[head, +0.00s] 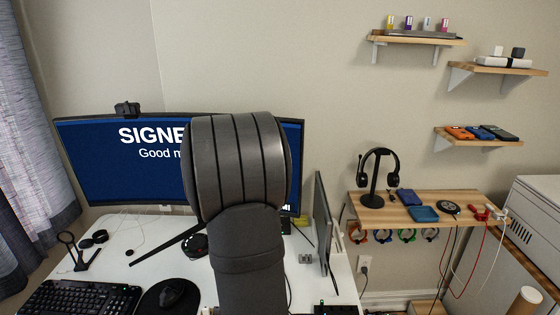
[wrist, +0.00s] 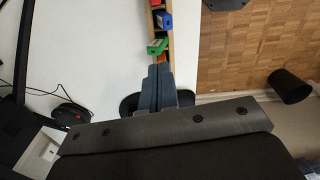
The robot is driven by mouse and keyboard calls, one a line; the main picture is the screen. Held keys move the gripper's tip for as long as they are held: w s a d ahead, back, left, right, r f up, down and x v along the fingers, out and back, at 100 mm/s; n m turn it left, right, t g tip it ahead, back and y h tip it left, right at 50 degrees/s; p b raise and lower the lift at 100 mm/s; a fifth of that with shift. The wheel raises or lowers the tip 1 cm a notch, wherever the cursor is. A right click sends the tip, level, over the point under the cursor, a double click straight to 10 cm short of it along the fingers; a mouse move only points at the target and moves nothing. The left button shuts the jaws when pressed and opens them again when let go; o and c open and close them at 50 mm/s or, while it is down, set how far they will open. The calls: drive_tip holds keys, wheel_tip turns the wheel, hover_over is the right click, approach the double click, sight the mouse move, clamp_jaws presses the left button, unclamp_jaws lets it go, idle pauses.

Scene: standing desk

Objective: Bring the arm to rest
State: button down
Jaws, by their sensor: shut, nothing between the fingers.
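My gripper (wrist: 159,70) shows in the wrist view, with its two dark fingers together and nothing between them. The fingertips point toward a row of small coloured items along the edge of the white desk. I cannot tell how far above them the fingers are. In the head view my arm rises in the centre, in front of the monitor (head: 90,165), and my gripper is not seen there.
The white desk (head: 125,240) holds a keyboard (head: 75,298), a mouse (head: 172,291) and a thin upright panel (head: 322,225). A wooden shelf (head: 380,212) with headphones (head: 378,170) is at right. In the wrist view, a green-ended item (wrist: 157,47) and a dark bin (wrist: 290,86) appear.

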wheel_tip(320, 180, up, 16)
drive_tip(key=shift+s+f, duration=0.15)
drive_tip(key=shift+f, duration=0.05)
drive_tip(key=c, duration=2.1)
unclamp_jaws()
drive_tip(key=o, duration=1.4)
drive_tip(key=shift+m, duration=0.8)
drive_tip(key=r, duration=0.7)
drive_tip(key=shift+w+r, duration=0.25)
drive_tip(key=shift+w, duration=0.15)
drive_tip(key=o, duration=0.3)
drive_tip(key=shift+f, duration=0.15)
drive_tip(key=o, duration=0.4)
wheel_tip(320, 180, down, 9)
drive_tip(key=shift+f, duration=0.2)
wheel_tip(320, 180, up, 10)
